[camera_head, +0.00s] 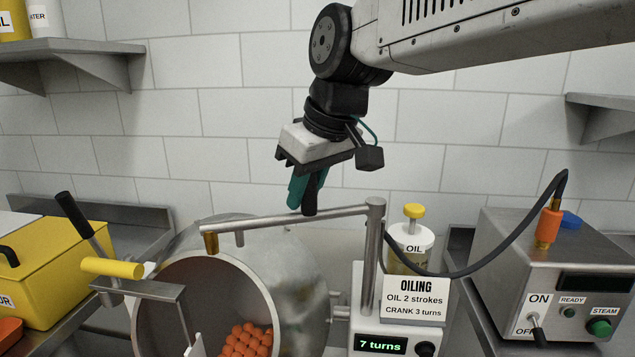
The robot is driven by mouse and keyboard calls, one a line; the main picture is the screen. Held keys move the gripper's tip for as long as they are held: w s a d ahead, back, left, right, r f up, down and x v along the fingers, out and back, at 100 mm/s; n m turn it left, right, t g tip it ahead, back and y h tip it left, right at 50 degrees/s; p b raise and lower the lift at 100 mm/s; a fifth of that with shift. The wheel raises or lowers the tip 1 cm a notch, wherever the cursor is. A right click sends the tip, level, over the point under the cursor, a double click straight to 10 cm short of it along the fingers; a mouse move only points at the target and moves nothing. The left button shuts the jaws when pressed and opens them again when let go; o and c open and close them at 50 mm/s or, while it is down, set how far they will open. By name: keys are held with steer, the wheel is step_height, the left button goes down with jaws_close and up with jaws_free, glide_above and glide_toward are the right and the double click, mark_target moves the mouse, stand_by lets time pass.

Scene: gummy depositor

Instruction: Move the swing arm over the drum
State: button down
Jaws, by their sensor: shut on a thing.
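The swing arm (285,218) is a grey metal bar running left from an upright post (374,255). Its brass-tipped end (210,243) hangs above the drum's upper rim in this view. The steel drum (292,262) lies tilted with its round mouth facing the front left, and orange gummies (245,340) sit inside. My gripper (309,205) points down onto the middle of the bar and is shut on the swing arm, with teal and black fingers. The exact contact is partly hidden by the fingers.
An oil bottle (411,245) and an oiling sign (414,299) stand right of the post. A steam box (550,280) with a black hose is at right. A display (380,344) reads "7 turns".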

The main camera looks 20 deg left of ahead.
steer(key=shift+s+d, duration=0.25)
steer(key=shift+s, duration=0.15)
steer(key=shift+d+f, duration=0.1)
steer(key=c, duration=1.2)
jaws_free()
steer(key=shift+s, duration=0.15)
steer(key=shift+c, duration=0.2)
steer(key=shift+r, duration=0.2)
steer(key=w+v, duration=0.1)
steer(key=v, duration=0.6)
steer(key=shift+s+d+r, duration=0.2)
steer(key=shift+s+r, duration=0.05)
steer(key=shift+s, duration=0.25)
